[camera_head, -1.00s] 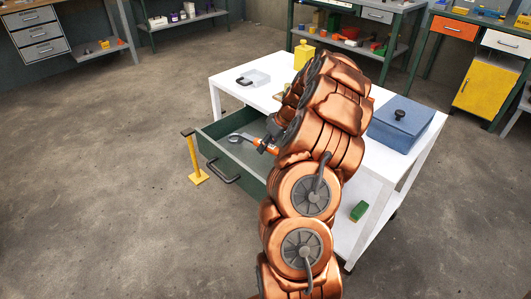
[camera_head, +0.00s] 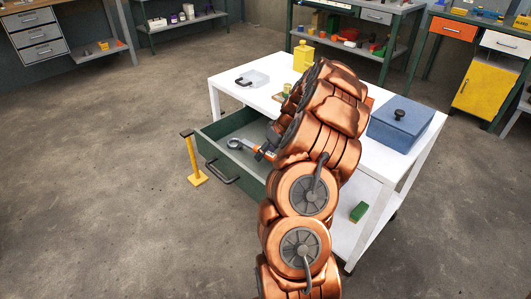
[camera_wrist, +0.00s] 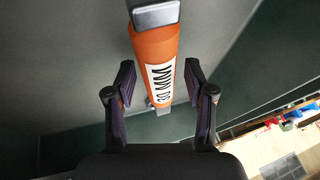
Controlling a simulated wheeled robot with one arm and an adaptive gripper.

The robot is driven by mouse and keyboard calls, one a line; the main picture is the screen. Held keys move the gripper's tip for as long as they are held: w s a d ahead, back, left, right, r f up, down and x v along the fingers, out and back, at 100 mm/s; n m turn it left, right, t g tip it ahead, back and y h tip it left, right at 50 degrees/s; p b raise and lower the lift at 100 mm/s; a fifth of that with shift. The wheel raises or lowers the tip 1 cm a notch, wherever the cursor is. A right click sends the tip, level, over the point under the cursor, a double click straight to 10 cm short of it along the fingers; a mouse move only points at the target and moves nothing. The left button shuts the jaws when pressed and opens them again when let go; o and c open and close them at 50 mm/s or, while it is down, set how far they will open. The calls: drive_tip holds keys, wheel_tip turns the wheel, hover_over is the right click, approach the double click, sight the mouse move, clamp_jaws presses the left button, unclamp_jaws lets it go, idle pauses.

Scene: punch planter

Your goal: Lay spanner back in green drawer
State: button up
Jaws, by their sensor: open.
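The spanner (camera_head: 241,145) has a grey metal head and an orange handle. In the head view it is at the open green drawer (camera_head: 209,148), with its head toward the drawer's front left. In the wrist view its orange handle (camera_wrist: 155,62) carries a white label and runs between the fingers of my gripper (camera_wrist: 155,85). The fingers are open, with a gap on both sides of the handle. My arm hides most of the gripper in the head view. I cannot tell whether the spanner touches the drawer's floor.
The drawer is pulled out from a white table (camera_head: 228,83). A yellow post (camera_head: 194,160) stands beside the drawer. A green block (camera_head: 359,211) lies on the lower shelf.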

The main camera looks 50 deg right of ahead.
drive_tip(key=v, duration=0.5)
drive_tip(key=p+v, duration=0.1)
drive_tip(key=v, duration=0.1)
drive_tip(key=shift+s+a+r, duration=0.2)
drive_tip(key=shift+s+r, duration=0.05)
drive_tip(key=shift+s, duration=0.05)
drive_tip(key=s+a+r+n+g, duration=0.1)
drive_tip(key=a+r, duration=0.2)
drive_tip(key=a, duration=0.7)
drive_tip(key=s+a+r+g, duration=0.1)
drive_tip(key=a+r+g, duration=0.15)
drive_tip(key=a, duration=0.65)
drive_tip(key=s+a+r+n, duration=0.1)
drive_tip(key=a+r, duration=0.2)
drive_tip(key=a, duration=0.7)
drive_tip(key=s+a+m+g+h, duration=0.15)
drive_tip(key=s+a, duration=0.35)
drive_tip(key=s, duration=0.7)
drive_tip(key=s+a+m+g+h, duration=0.15)
drive_tip(key=s+a, duration=0.35)
drive_tip(key=s, duration=0.6)
wheel_tip(320, 180, up, 25)
drive_tip(key=s+p, duration=0.1)
drive_tip(key=p, duration=2.3)
drive_tip(key=shift+s+f+n, duration=0.15)
drive_tip(key=shift+s+n, duration=0.05)
drive_tip(key=shift+n, duration=0.1)
